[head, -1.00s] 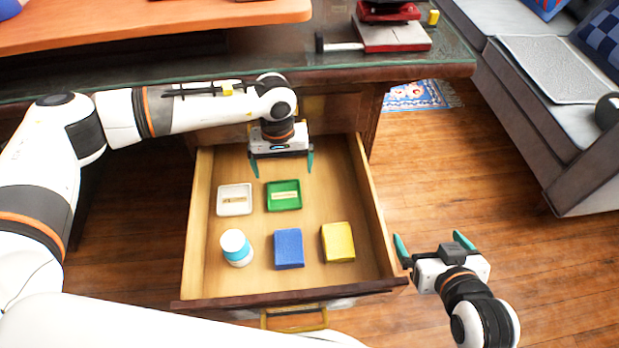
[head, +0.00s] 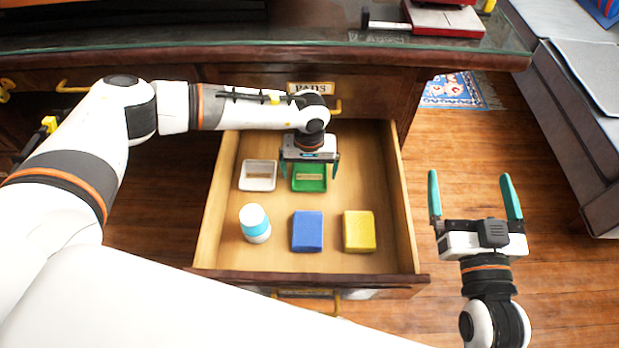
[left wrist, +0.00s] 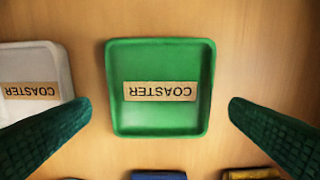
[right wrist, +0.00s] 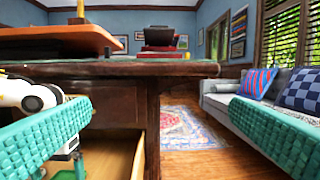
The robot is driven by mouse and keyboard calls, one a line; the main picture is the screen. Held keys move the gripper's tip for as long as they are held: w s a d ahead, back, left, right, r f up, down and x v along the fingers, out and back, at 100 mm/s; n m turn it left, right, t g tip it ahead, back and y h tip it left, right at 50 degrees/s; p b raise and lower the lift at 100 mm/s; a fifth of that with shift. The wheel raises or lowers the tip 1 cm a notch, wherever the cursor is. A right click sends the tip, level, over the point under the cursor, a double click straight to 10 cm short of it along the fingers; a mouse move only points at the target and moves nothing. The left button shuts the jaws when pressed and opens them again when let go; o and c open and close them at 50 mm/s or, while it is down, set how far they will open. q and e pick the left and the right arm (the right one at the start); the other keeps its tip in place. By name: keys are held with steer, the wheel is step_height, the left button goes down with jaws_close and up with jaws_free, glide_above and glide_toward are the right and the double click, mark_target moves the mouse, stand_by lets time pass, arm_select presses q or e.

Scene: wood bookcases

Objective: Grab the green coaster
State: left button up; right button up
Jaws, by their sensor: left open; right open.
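The green coaster (head: 309,184) is a square, shallow, tray-like piece lying in the open drawer. In the left wrist view the green coaster (left wrist: 160,60) shows a tan label reading COASTER, upside down. My left gripper (head: 309,172) is open above it, with the fingers on either side of the coaster and apart from it. In the head view the gripper hides the coaster's far part. A white coaster (head: 258,176) lies to its left, also labelled in the left wrist view (left wrist: 30,90). My right gripper (head: 476,200) is open and empty, outside the drawer to the right.
In the drawer (head: 410,225), nearer the front, are a white and blue bottle (head: 255,224), a blue block (head: 307,231) and a yellow block (head: 359,231). The desk top (head: 350,50) overhangs behind. A sofa (head: 570,110) stands at right.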

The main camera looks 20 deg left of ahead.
arm_select(q)
steer(key=shift+f, duration=1.1)
arm_select(e)
step_height(320, 180, up, 2)
steer(key=shift+s+a+r+t, duration=0.15)
steer(key=shift+r+t, duration=0.05)
steer(key=shift+t, duration=0.7)
arm_select(q)
steer(key=shift+c, duration=0.3)
steer(key=c, duration=0.9)
steer(key=shift+r, duration=0.2)
